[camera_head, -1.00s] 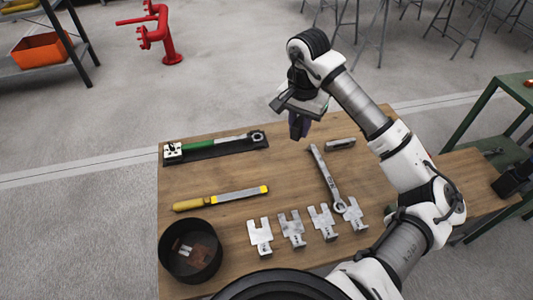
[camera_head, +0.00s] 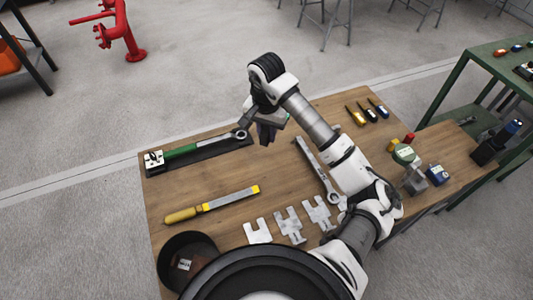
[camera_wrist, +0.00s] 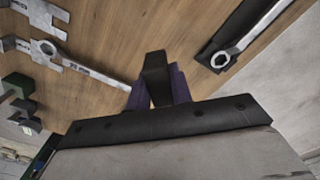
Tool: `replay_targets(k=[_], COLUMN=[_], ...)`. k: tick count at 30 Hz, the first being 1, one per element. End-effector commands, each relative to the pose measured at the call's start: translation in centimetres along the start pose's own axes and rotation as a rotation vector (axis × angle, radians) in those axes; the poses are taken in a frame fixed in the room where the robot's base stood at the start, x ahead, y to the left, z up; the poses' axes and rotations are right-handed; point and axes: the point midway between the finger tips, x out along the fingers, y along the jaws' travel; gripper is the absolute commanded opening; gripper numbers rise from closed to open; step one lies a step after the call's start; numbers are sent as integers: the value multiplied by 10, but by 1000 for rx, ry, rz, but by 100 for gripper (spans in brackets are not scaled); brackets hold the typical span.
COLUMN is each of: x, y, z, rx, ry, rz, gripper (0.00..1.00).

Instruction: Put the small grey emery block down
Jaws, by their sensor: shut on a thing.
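My gripper (camera_head: 267,133) is above the far part of the wooden workbench (camera_head: 215,172). In the wrist view its purple fingers (camera_wrist: 158,94) are closed on a small dark grey block (camera_wrist: 155,68), which I take as the emery block. The block sticks out past the fingertips, with bare wood behind it. Whether it touches the bench cannot be told.
A green-handled wrench (camera_head: 198,147) lies in a black tray left of my gripper. A spanner (camera_head: 317,170) lies to the right. A yellow-handled file (camera_head: 212,204), slotted plates (camera_head: 290,225) and a round black bin (camera_head: 183,256) are nearer. Screwdrivers (camera_head: 368,112) lie at far right.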

Motion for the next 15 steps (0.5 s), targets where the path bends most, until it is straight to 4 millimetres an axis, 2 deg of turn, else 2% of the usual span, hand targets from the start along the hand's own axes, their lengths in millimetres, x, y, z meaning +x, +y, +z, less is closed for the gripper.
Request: replay_targets(k=[6, 15], x=[44, 76], y=[0, 0], z=[2, 1], rx=[2, 1], ry=[-5, -1], rz=[-4, -1], gripper=[0, 0])
